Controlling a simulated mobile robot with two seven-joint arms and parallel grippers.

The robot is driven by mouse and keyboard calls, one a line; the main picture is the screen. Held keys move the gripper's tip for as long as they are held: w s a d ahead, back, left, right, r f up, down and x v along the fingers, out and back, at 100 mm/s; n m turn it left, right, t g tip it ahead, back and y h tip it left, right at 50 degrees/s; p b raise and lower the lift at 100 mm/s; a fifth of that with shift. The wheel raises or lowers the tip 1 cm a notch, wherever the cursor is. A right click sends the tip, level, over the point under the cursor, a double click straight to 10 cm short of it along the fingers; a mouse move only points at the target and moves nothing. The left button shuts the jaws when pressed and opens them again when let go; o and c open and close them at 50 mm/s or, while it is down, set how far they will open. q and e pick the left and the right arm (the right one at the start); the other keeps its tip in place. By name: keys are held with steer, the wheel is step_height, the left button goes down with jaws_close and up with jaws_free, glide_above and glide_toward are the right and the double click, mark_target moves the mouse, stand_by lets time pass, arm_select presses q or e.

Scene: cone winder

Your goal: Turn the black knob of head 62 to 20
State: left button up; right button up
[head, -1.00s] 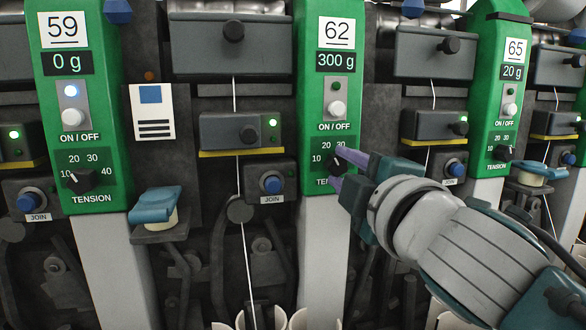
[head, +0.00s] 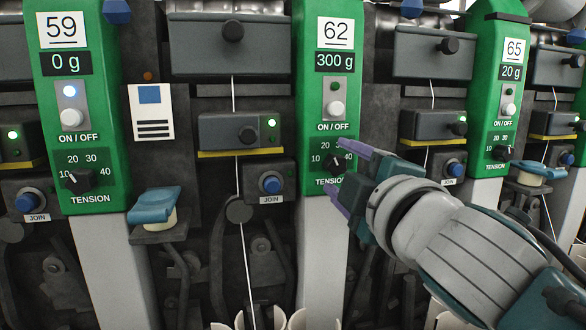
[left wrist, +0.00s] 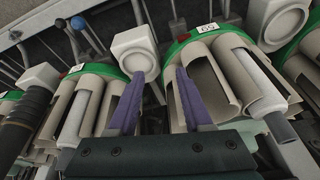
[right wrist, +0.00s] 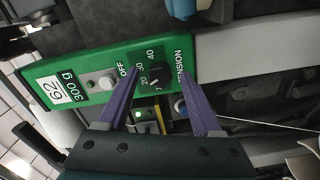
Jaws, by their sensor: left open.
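The black knob (head: 334,162) of head 62 sits under the ON / OFF button on the green panel (head: 313,107), which reads 62 and 300 g. My right gripper (head: 343,168) is open just in front of the knob, its purple fingers reaching from the right. In the right wrist view the knob (right wrist: 155,73) shows between the spread fingertips, with a gap on each side. The numbers 20, 30 and 40 show around it; its pointer is too small to read surely. My left gripper (left wrist: 160,76) is open and empty, above grey cylinders.
Green panel 59 (head: 88,133) stands at left and panel 65 (head: 487,110) at right, each with its own black knob. A blue JOIN button (head: 271,184) is left of panel 62. A thread (head: 241,220) runs down beside it.

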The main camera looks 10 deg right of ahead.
steer(key=s, duration=1)
steer(key=shift+d, duration=0.2)
